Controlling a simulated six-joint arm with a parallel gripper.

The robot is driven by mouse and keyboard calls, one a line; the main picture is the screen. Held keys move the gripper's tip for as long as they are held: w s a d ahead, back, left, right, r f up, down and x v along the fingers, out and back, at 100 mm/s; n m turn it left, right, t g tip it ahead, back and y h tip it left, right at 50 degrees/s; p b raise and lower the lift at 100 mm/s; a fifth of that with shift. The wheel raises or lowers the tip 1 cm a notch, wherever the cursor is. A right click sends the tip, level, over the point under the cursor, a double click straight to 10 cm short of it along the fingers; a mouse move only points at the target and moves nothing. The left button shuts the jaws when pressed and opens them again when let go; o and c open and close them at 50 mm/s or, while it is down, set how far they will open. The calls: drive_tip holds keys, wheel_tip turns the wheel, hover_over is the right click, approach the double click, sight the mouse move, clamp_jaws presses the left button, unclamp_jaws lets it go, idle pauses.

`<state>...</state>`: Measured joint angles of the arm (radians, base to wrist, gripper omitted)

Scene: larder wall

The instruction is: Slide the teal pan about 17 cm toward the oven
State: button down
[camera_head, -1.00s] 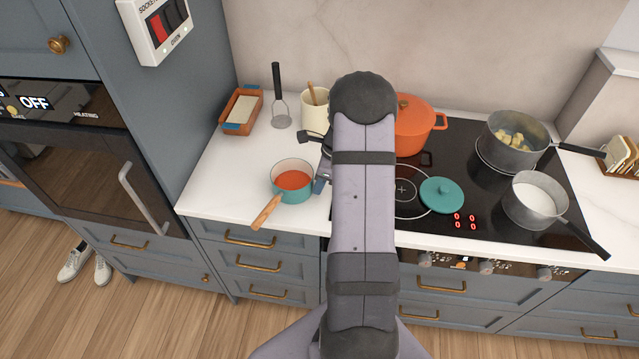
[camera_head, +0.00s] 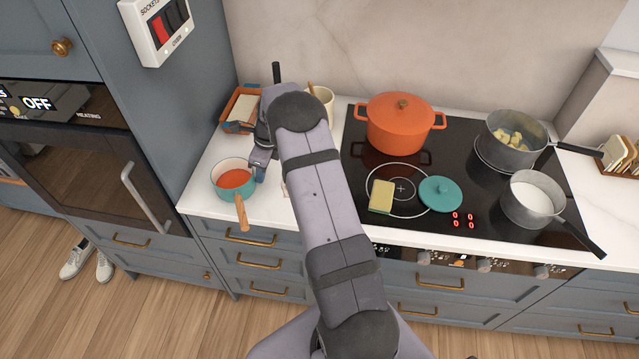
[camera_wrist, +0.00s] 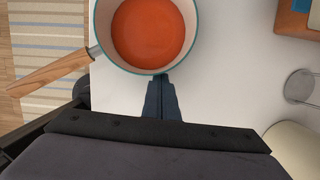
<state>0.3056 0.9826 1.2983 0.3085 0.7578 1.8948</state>
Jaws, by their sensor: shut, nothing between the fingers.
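The teal pan (camera_head: 233,178) with orange-red contents and a wooden handle stands upright on the white counter, left of the hob. The oven (camera_head: 75,160) is built into the blue cabinets to its left, its display reading OFF. My gripper (camera_head: 258,168) is shut and empty, low beside the pan's right side. In the wrist view, the closed fingertips (camera_wrist: 161,82) are at the pan's rim (camera_wrist: 150,72), touching it or very close. The pan's handle (camera_wrist: 50,75) points to the left there.
A wooden dish (camera_head: 240,105), a masher (camera_head: 277,75) and a cream crock (camera_head: 320,103) stand behind my arm. On the hob (camera_head: 440,170) are an orange pot (camera_head: 401,125), a yellow sponge (camera_head: 381,197), a teal lid (camera_head: 440,193) and two grey saucepans. Some counter is free left of the pan.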

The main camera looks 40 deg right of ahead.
idle(0.4)
drive_tip(key=shift+s+d, duration=0.4)
drive_tip(key=shift+s+d+r, duration=0.2)
drive_tip(key=shift+s+d, duration=0.35)
drive_tip(key=shift+s+d+r, duration=0.15)
drive_tip(key=shift+s+d, duration=0.35)
drive_tip(key=shift+s, duration=0.05)
drive_tip(key=b+v, duration=0.3)
drive_tip(key=v, duration=0.6)
drive_tip(key=shift+r, duration=0.15)
drive_tip(key=shift+s, duration=0.15)
